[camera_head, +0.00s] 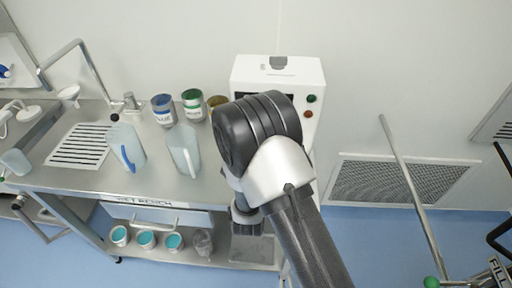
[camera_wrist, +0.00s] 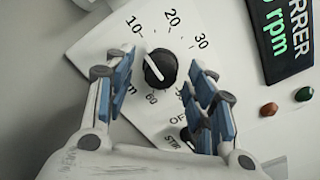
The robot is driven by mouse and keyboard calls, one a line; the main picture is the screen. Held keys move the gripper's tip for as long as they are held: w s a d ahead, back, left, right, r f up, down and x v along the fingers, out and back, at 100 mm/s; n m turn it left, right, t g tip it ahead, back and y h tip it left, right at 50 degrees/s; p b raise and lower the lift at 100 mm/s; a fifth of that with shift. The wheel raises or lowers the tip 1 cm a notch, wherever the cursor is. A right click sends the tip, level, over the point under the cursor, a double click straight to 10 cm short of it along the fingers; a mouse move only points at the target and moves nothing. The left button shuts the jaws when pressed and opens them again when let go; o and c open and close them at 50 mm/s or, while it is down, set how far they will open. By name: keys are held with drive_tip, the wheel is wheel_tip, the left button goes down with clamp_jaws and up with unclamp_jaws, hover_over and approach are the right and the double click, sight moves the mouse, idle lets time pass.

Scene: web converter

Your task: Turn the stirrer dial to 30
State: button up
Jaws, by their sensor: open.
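The stirrer dial (camera_wrist: 160,68) is a round black knob on a white panel in the wrist view. Its white pointer line slants up and left, roughly toward the printed 10. The marks 20 and 30 lie above and to the upper right of it. My gripper (camera_wrist: 163,70) is open, with one blue-padded finger left of the dial and the other right of it. Gaps show on both sides; I cannot tell the depth. In the head view, the white stirrer unit (camera_head: 300,70) stands behind my arm, which hides the dial and fingertips.
A dark display (camera_wrist: 285,35) reads STIRRER and rpm in part. Red (camera_wrist: 268,109) and green (camera_wrist: 304,94) buttons sit below it. A second knob lies partly hidden by the right finger, near OFF. Jars (camera_head: 192,104) and pitchers (camera_head: 184,150) stand on the bench to the left.

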drive_tip(key=shift+c, duration=0.6)
drive_tip(key=c, duration=1)
